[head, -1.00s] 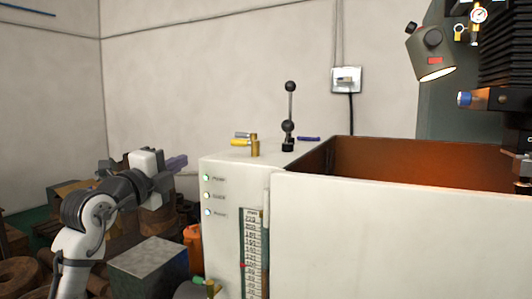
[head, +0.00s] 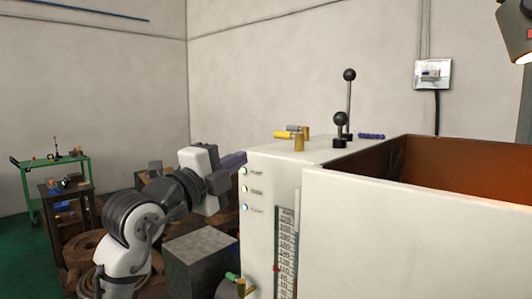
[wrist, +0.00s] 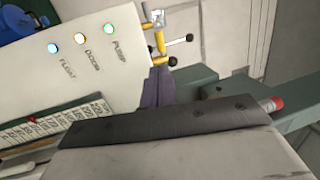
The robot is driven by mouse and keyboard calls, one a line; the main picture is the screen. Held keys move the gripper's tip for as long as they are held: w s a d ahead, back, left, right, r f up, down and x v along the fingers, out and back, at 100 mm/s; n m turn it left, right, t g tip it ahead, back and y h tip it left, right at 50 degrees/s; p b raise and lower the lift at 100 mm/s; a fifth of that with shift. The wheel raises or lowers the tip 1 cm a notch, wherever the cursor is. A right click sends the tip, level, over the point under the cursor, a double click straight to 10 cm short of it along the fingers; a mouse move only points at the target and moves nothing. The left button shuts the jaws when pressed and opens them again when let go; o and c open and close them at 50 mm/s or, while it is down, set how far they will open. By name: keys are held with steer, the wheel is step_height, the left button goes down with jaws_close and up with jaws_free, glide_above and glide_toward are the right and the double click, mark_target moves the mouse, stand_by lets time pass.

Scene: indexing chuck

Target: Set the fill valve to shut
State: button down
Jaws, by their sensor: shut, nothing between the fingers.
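A brass valve body (head: 299,142) with a yellow lever handle (head: 286,135) stands on top of the white cabinet (head: 270,230), near its left end. The handle lies roughly level and points left in the head view. The valve also shows at the top of the wrist view (wrist: 158,40). A second small valve with a green handle (head: 233,277) sits low by the cabinet's left side. No label names either as the fill valve. My gripper (head: 240,159) is shut and empty at the cabinet's upper left edge, below the yellow handle; whether it touches the cabinet is unclear.
Two black ball-topped levers (head: 349,76) stand right of the yellow handle. The cabinet front has lamps marked pump, door and float (wrist: 81,42) and a scale (head: 287,250). A grey block (head: 200,255) and clutter lie below my arm. An open bin (head: 440,170) is at right.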

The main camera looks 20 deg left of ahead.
mark_target(279, 136)
steer(key=p+x, duration=0.3)
steer(key=x, duration=0.8)
steer(key=shift+w+r, duration=0.15)
steer(key=shift+w+d+p, duration=0.2)
steer(key=shift+w+p, duration=0.15)
steer(key=shift+w, duration=0.3)
steer(key=shift+w+r, duration=0.1)
steer(key=shift+w, duration=0.35)
steer(key=shift+a+r, duration=0.1)
steer(key=shift+r, duration=0.1)
steer(key=shift+f, duration=0.1)
